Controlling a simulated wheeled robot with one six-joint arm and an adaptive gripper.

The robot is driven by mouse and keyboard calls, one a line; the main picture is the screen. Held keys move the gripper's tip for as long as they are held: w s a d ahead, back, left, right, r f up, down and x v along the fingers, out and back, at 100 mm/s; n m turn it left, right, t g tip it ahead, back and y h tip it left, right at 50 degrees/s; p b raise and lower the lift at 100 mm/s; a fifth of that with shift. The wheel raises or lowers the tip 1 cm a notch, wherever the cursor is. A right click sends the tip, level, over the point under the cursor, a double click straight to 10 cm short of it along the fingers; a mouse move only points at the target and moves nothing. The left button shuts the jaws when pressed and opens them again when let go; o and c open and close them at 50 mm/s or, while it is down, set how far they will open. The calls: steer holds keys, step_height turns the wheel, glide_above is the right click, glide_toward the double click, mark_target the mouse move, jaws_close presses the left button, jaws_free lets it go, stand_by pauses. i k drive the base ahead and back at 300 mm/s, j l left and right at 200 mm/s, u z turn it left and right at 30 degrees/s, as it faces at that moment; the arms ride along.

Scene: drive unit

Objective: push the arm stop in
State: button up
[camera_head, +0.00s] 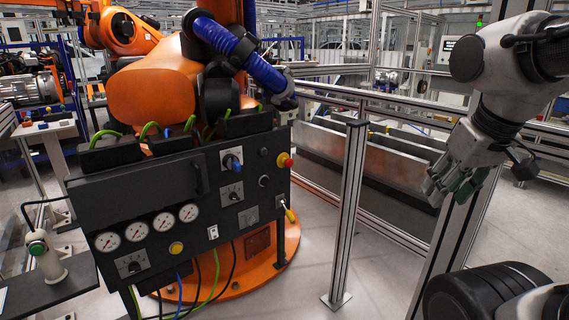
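A red mushroom button with a yellow collar (285,160) sticks out at the upper right edge of the dark control panel (185,200). It looks like the arm stop; no label on it can be read. How far in it sits cannot be told. My gripper (436,192) hangs at the right, pointing down and left. It is well apart from the panel and touches nothing that I can see. Its fingers overlap in this view, so their opening is unclear.
A metal fence post (348,215) stands between the panel and my gripper. The panel also carries gauges (150,226), knobs (231,160) and a yellow button (176,248). An orange robot arm (160,85) rises behind it. A small pedestal (45,256) stands at lower left.

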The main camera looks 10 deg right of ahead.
mark_target(289, 162)
steer(key=i+j+z, duration=0.1)
steer(key=i+j, duration=0.2)
steer(key=i, duration=0.15)
steer(key=i+j+z, duration=0.1)
steer(key=i+j, duration=0.25)
steer(key=i, duration=0.1)
